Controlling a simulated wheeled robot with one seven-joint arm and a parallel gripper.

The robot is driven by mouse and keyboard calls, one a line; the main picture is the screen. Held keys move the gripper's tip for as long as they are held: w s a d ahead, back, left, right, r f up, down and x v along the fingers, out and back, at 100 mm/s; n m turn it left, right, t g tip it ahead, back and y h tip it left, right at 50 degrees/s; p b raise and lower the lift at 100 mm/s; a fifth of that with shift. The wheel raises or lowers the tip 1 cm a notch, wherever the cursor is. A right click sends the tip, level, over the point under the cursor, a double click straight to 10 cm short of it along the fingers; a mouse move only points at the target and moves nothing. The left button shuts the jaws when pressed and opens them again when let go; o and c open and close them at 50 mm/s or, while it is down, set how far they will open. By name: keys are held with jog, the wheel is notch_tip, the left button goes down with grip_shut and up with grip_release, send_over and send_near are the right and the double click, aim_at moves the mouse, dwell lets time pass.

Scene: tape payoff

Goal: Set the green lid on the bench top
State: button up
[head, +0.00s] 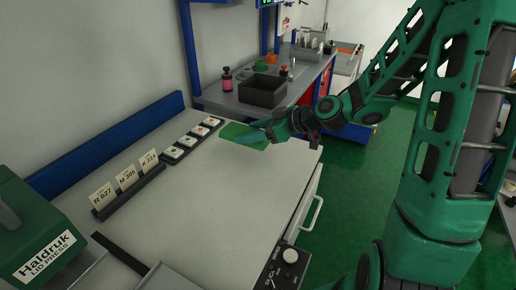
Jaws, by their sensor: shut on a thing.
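My gripper (262,133) reaches in from the right over the far right part of the bench. It is shut on the green lid (233,131), a flat green piece that sticks out to the left of the jaws. Part of the lid is hidden behind the gripper. The lid shows over the far end of the pale bench top (210,190); I cannot tell whether it touches the surface. The bench top is bare across its middle.
Small square pieces (188,141) sit in a dark strip left of the lid. A card rack (128,192) and a green lid press (38,240) stand at the left. A control box (283,265) is at the front. A dark bin (262,91) stands on the bench behind.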

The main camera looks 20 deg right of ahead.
jog(key=w+d+f, duration=0.2)
jog(key=d, duration=0.1)
jog(key=w+d+f, duration=0.2)
jog(key=shift+w+d+f, duration=0.1)
jog(key=shift+d, duration=0.15)
jog(key=shift+f, duration=2.05)
jog(key=o, duration=1)
jog(key=shift+o, duration=0.2)
